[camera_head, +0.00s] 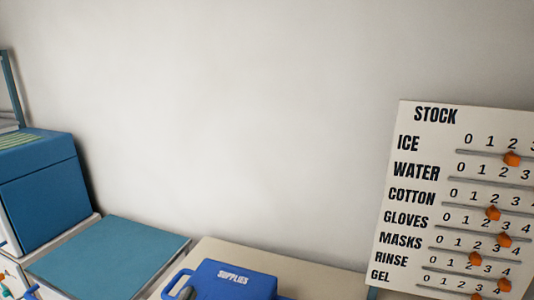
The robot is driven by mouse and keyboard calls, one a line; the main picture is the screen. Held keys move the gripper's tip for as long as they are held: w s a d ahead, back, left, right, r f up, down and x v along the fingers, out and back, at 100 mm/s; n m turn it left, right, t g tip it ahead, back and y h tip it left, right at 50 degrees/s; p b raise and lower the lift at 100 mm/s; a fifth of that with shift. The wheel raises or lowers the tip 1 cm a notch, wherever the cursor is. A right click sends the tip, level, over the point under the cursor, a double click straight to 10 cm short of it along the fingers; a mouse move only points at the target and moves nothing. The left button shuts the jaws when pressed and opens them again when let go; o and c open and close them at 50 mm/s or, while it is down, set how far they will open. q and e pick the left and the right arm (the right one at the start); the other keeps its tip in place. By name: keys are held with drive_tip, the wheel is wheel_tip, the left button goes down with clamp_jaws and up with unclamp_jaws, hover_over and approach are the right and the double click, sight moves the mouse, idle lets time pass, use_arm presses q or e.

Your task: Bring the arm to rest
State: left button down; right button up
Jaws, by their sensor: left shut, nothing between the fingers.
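Only a small grey piece of my left gripper (188,292) seems to show at the bottom edge, beside the handle of a blue case (236,280) marked SUPPLIES. It looks shut and empty; most of it and of its arm is outside the picture. My right gripper is not in view.
A pale surface (225,250) carries the blue case. At the left are a blue box (45,190) and a flat teal top (108,258). A STOCK board (410,150) with orange sliders stands at the right, cut off by the edge. The wall between is bare.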

use_arm(q)
drive_tip(key=s+a+f+n+g+y, duration=0.1)
drive_tip(key=s+a+f+n+g, duration=0.15)
drive_tip(key=s+f+g, duration=0.35)
drive_tip(key=s+a+f+n+g+y, duration=0.15)
drive_tip(key=s+f+n, duration=0.25)
drive_tip(key=f, duration=0.4)
drive_tip(key=s+f+n+g, duration=0.1)
drive_tip(key=s+f+g, duration=0.2)
drive_tip(key=s, duration=0.4)
drive_tip(key=s+f+n+g, duration=0.2)
drive_tip(key=s+f+g, duration=0.2)
drive_tip(key=s, duration=0.3)
wheel_tip(320, 180, down, 26)
drive_tip(key=s+r, duration=0.1)
drive_tip(key=s+a+f+g, duration=0.2)
drive_tip(key=s+a+f, duration=0.1)
drive_tip(key=s+f, duration=1.4)
drive_tip(key=shift+a+m+h, duration=0.15)
drive_tip(key=shift+m+h, duration=0.2)
